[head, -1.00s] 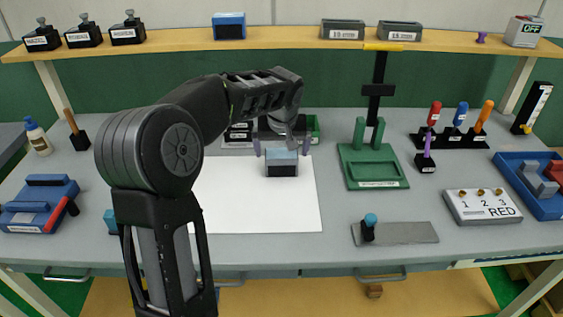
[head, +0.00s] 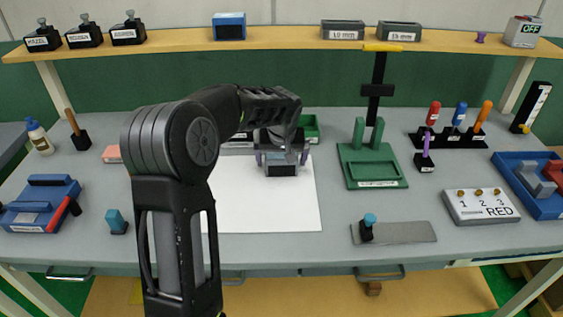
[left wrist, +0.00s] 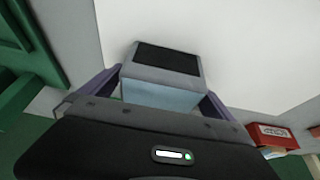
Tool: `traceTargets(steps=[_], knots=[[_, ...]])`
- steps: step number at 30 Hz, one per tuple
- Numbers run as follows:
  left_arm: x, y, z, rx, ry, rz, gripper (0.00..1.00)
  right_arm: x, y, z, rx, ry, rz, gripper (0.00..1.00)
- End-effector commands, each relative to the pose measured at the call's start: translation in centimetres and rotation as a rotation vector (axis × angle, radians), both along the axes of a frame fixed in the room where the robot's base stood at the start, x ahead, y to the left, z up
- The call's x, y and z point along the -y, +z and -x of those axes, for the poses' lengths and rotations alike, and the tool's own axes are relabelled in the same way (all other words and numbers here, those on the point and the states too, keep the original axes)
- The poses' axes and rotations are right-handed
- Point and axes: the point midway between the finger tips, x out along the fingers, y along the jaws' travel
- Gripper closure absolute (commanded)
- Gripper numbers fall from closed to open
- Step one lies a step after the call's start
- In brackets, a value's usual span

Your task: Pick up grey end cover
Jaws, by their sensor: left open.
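A small block with a grey end cover (head: 282,170) and a dark panel on its near side sits on the white sheet (head: 230,200). In the left wrist view the grey end cover (left wrist: 190,59) frames a black panel, with a light blue part (left wrist: 160,96) beside it. I cannot tell how the two parts join. My left gripper (head: 281,158) is open with its purple fingers on either side of the block. In the left wrist view the open gripper (left wrist: 156,98) shows a finger at each side. Contact is not clear. My right gripper is out of view.
A green stand (head: 372,182) is right of the sheet, and a green bin (head: 311,126) is behind the gripper. A grey plate with a blue-topped knob (head: 410,232) lies at front right. The front of the sheet is clear.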

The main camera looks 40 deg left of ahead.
Motion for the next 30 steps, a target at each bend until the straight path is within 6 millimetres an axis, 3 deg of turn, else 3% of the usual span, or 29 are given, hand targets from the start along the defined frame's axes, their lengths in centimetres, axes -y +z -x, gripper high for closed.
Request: traceTargets(steps=[5, 27, 30], knots=[[0.0, 0.02, 0.0, 0.0, 0.0, 0.0, 0.0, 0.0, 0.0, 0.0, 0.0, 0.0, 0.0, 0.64], [0.01, 0.03, 0.0, 0.0, 0.0, 0.0, 0.61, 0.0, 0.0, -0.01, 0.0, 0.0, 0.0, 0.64], [0.01, 0.06, -0.03, 0.001, 0.0, 0.0, 0.64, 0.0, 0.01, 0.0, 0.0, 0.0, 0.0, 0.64]])
